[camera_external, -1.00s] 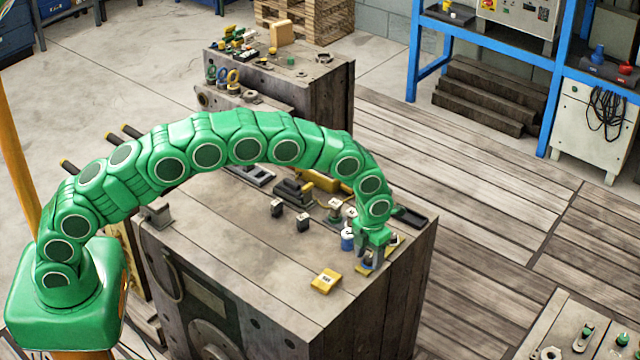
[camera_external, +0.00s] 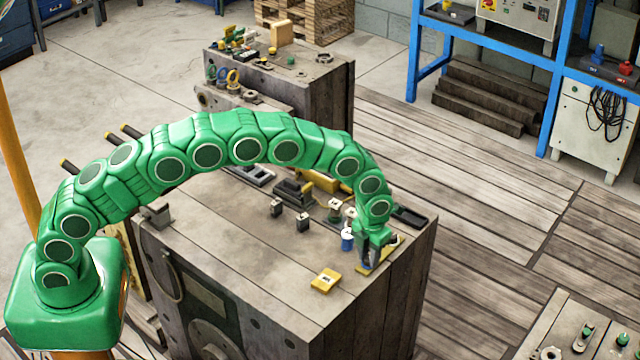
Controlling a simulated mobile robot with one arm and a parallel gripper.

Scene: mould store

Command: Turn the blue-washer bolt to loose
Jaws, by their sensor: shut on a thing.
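My gripper (camera_external: 366,264) points down at the front right of the big grey block's top (camera_external: 240,255). It is shut low over a yellow plate (camera_external: 390,251), at the place of the blue-washer bolt. The bolt is almost wholly hidden by the fingers, so its washer and any loose or tight mark cannot be read. A blue cylinder with a pale top (camera_external: 347,239) stands just left of the fingers, apart from them.
A yellow block with a label (camera_external: 325,280) lies front left of my gripper. Small black blocks (camera_external: 303,222) and a dark clamp-like piece (camera_external: 293,191) stand further back. A black tray (camera_external: 410,216) lies behind right. The block's left top is mostly clear.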

